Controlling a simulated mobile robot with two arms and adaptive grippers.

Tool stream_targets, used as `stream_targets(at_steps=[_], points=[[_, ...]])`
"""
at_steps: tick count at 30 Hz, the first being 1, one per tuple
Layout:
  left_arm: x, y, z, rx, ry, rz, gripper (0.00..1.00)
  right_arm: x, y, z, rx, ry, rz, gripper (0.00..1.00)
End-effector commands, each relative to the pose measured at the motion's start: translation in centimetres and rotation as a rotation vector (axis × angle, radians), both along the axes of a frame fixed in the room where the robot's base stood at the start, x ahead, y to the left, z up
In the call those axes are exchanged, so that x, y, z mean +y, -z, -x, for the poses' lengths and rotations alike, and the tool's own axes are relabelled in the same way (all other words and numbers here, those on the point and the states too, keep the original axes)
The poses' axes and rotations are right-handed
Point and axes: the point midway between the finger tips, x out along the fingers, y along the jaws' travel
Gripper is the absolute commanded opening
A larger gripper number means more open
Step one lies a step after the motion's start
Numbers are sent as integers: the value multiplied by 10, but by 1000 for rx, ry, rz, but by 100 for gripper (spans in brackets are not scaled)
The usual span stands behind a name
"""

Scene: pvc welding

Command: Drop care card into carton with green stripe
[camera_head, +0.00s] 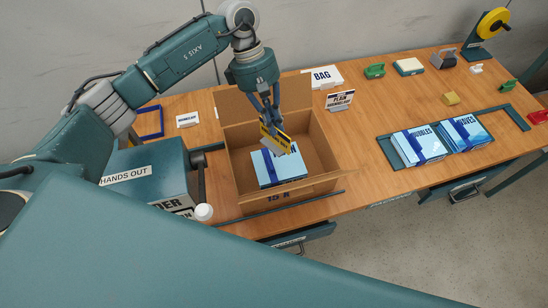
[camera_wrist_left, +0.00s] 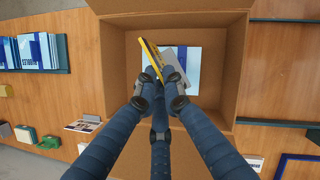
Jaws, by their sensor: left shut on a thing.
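The open cardboard carton (camera_head: 322,148) stands on the wooden bench with its flaps up; I cannot make out a green stripe on it. It also surrounds the fingers in the wrist view (camera_wrist_left: 116,62). My left gripper (camera_head: 271,124) points down into the carton's opening. It is shut on a yellow card with dark print (camera_head: 275,138), held tilted above a light blue pack with a dark blue band (camera_head: 282,170) inside. In the wrist view the card (camera_wrist_left: 151,60) is between the fingertips (camera_wrist_left: 160,80). Whether card and pack touch is unclear. My right gripper is not in view.
Two blue packs (camera_head: 420,146) lie on a tray at the right. A BAG sign (camera_head: 322,77) and a PLAIN sign (camera_head: 340,99) stand behind the carton. A yellow tape dispenser (camera_head: 492,23) is far right. Bare bench lies right of the carton.

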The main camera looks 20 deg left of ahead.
Motion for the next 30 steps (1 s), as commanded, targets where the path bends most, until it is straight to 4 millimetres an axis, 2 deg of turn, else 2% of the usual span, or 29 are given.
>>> stream_targets(at_steps=[12, 22, 24, 26, 30], points=[[0, 46, 0, 2, -1, 0, 0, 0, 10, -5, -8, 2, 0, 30], [0, 51, 0, 0, 0, 0, 0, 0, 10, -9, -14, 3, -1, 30], [0, 51, 0, 0, 0, 0, 18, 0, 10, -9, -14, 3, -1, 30], [0, 51, 0, 0, -1, 0, 30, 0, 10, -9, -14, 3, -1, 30], [0, 51, 0, 0, -1, 0, 30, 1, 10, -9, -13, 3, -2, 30]])
